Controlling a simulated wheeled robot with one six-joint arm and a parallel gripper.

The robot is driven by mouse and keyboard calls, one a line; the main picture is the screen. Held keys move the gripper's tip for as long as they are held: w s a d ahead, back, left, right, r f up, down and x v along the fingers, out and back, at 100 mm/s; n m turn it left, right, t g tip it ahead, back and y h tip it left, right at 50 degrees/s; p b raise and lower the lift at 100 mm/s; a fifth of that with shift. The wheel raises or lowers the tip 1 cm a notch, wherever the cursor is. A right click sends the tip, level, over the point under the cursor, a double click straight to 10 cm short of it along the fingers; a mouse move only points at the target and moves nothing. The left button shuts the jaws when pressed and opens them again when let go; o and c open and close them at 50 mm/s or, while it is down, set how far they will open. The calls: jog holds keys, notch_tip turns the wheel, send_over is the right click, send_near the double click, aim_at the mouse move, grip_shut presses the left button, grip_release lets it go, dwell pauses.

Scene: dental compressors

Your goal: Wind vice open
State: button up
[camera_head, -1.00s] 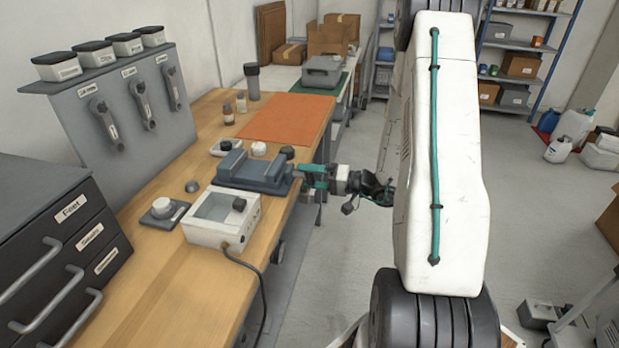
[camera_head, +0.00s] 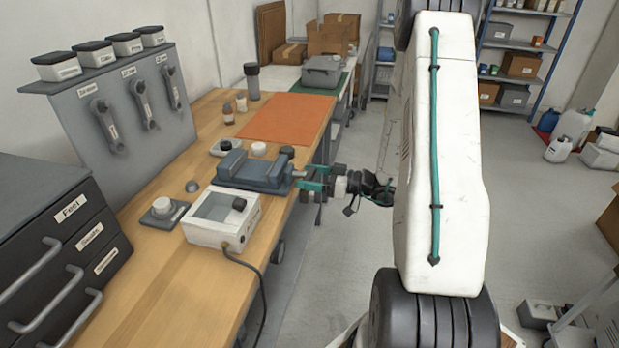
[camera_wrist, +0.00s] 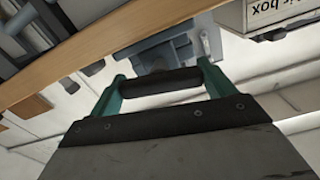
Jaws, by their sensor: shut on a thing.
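The grey-blue vice (camera_head: 255,172) sits on the wooden bench near its right edge, with its screw end facing my arm. My gripper (camera_head: 315,180), with teal fingers, is at that screw end, just off the bench edge. In the wrist view my gripper (camera_wrist: 160,78) has its two teal fingers on either side of a dark bar, which looks like the vice handle. The vice body (camera_wrist: 167,53) shows beyond the bar. My gripper is shut on the handle, though the exact contact is hard to see. The gap between the vice jaws is not clear.
A white box with a dark knob (camera_head: 217,221) stands close in front of the vice. A round white-topped item (camera_head: 162,208) is left of it. An orange mat (camera_head: 290,117) lies behind. A tool panel (camera_head: 125,105) and drawers (camera_head: 55,225) line the left.

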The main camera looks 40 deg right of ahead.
jog(key=shift+a+n, duration=0.1)
jog(key=shift+n, duration=0.8)
jog(key=o, duration=0.9)
jog(key=shift+s, duration=0.15)
jog(key=shift+s+d, duration=0.25)
jog(key=shift+d, duration=0.15)
jog(key=v, duration=0.7)
jog(key=shift+a, duration=0.1)
